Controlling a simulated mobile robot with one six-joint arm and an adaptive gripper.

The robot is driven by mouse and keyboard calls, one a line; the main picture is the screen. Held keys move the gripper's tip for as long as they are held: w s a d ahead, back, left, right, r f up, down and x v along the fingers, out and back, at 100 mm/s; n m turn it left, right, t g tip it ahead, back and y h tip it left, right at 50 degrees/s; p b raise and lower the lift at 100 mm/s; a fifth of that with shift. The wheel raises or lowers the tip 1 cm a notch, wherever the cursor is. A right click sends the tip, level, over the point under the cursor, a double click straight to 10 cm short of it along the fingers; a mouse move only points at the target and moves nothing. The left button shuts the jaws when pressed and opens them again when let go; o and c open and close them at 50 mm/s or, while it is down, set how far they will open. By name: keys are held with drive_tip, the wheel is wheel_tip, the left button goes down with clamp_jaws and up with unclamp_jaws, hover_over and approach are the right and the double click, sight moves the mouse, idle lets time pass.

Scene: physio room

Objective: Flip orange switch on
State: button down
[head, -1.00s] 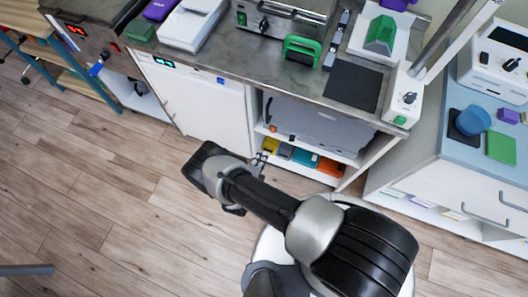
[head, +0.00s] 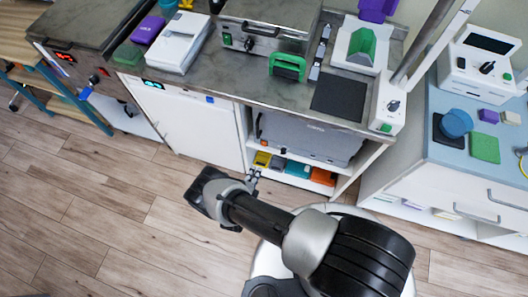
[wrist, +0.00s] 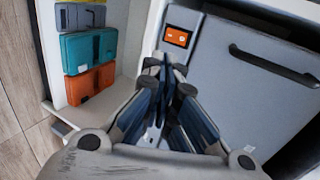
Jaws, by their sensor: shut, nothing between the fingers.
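An orange switch plate (wrist: 178,37) with small pale marks sits on the grey front panel (wrist: 225,95) in the wrist view. My gripper (wrist: 165,62) is shut and empty, its fingertips just below the plate in that picture. I cannot tell whether they touch it, and the switch's on or off state is too small to read. In the head view my gripper (head: 254,176) is in front of the low shelves under the bench.
A dark handle (wrist: 275,66) juts from the grey panel. Beside it a shelf holds a teal box (wrist: 88,50), an orange box (wrist: 89,84) and others. The bench top (head: 195,83) overhangs the shelves. The wooden floor (head: 110,215) at left is clear.

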drive_tip(key=b, duration=0.4)
approach(264, 144)
drive_tip(key=w+d+f, duration=0.3)
drive_tip(key=w+f, duration=0.1)
drive_tip(key=f, duration=0.1)
drive_tip(key=shift+w+d+r, duration=0.1)
drive_tip(key=shift+w+r, duration=0.15)
drive_tip(key=shift+w, duration=0.25)
